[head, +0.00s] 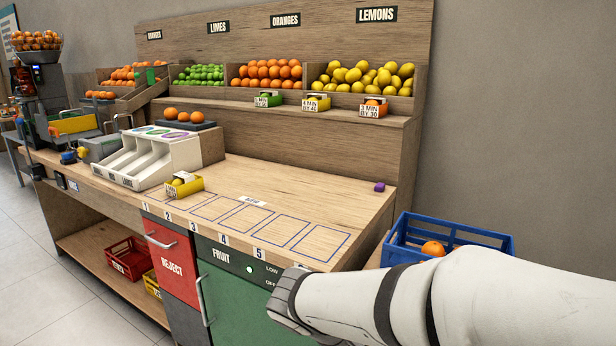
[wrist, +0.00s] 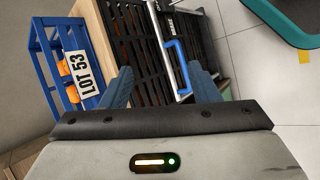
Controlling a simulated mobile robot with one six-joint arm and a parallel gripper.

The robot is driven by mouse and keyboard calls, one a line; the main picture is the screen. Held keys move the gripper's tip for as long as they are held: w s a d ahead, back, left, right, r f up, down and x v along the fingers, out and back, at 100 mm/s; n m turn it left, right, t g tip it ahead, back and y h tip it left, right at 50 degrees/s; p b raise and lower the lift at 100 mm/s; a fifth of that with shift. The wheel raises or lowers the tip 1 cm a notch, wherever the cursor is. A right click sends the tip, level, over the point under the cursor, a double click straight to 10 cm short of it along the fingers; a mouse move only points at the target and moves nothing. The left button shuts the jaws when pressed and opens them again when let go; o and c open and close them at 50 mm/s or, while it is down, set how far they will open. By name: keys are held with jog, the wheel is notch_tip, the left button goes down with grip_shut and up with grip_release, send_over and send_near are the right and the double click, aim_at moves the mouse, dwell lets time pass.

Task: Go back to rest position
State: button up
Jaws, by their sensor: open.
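My gripper (wrist: 162,82) is open and empty in the wrist view, its two blue-grey fingers apart. The fingers cannot be made out there. In the wrist view a dark slatted structure with a blue handle (wrist: 177,62) lies beyond the fingers. I cannot tell whether the fingers touch anything.
A blue crate (head: 450,228) with an orange stands right of the wooden counter (head: 270,185); the wrist view shows a blue crate labelled LOT 53 (wrist: 84,76).

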jog(key=s+d+r+m+y+p, duration=0.1)
jog(key=s+r+m+y+p, duration=0.1)
jog(key=r+p, duration=0.5)
jog(key=s+d+r+m+y+p, duration=0.2)
jog(key=r+m+y+p, duration=0.3)
jog(key=r+p, duration=0.3)
jog(key=shift+s+d+r+m+y, duration=0.3)
jog(key=shift+s+r+y, duration=0.1)
jog(key=shift+s+r, duration=0.2)
